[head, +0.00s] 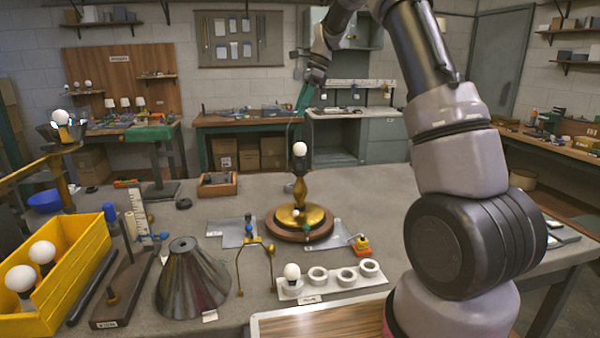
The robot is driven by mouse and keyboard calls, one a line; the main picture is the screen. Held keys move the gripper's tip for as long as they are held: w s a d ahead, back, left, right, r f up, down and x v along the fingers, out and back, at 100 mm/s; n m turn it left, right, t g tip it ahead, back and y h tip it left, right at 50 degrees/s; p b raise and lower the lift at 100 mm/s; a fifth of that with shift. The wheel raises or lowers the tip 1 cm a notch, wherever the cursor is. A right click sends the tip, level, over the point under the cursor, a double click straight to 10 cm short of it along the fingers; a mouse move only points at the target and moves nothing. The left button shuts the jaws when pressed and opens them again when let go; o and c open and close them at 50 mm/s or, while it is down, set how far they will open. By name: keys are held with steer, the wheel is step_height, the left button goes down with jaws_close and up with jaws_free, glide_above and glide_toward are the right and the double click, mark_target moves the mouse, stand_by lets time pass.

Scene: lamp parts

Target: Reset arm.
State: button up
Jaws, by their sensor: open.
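My arm rises at the right, arches over and points down at the back centre. My gripper (304,100) is small in the head view and open, with nothing seen between its fingers. It appears above the lamp and apart from it. The brass lamp (300,216) stands upright on a round wooden base on the table, with a white bulb (299,149) at its top.
A dark conical shade (192,281) and a yellow bin (55,290) with bulbs stand at the left. A white socket holder (335,282) with one bulb (292,272) lies in front.

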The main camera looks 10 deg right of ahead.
steer(key=v, duration=0.5)
steer(key=shift+r, duration=0.1)
steer(key=s+d+r+n+t, duration=0.1)
steer(key=s+r+n+t, duration=0.2)
steer(key=s, duration=0.6)
steer(key=s+d+r+n, duration=0.25)
steer(key=s+r, duration=0.25)
steer(key=s, duration=0.3)
steer(key=s+f+n+t+h, duration=0.1)
steer(key=s+f+n+t, duration=0.1)
steer(key=s, duration=0.8)
steer(key=s+f+n+t+h, duration=0.1)
steer(key=s+f+n, duration=0.3)
steer(key=s, duration=0.6)
steer(key=shift+n+t, duration=0.6)
steer(key=shift+n, duration=0.65)
